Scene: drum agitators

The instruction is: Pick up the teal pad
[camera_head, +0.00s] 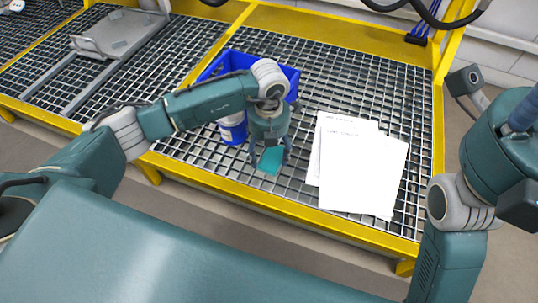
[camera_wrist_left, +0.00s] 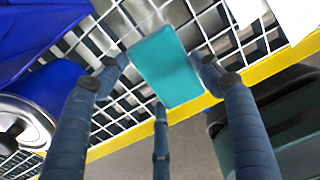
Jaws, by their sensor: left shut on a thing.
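The teal pad (camera_head: 270,160) is a small flat rectangle over the metal grating near its front yellow edge. In the left wrist view the teal pad (camera_wrist_left: 165,67) sits between the blue-sleeved fingers of my left gripper (camera_wrist_left: 162,75). In the head view my left gripper (camera_head: 269,158) points down, with its fingers on both sides of the pad. It is shut on the pad. I cannot tell whether the pad still touches the grating. My right gripper is not in view; only parts of my right arm show at the right edge.
A blue crate (camera_head: 290,77) stands behind my left gripper, with a white and blue bucket (camera_head: 233,128) in front of it. White paper sheets (camera_head: 360,170) lie to the right on the grating (camera_head: 390,95). A yellow frame (camera_head: 330,222) edges it. A grey metal plate (camera_head: 115,36) lies far left.

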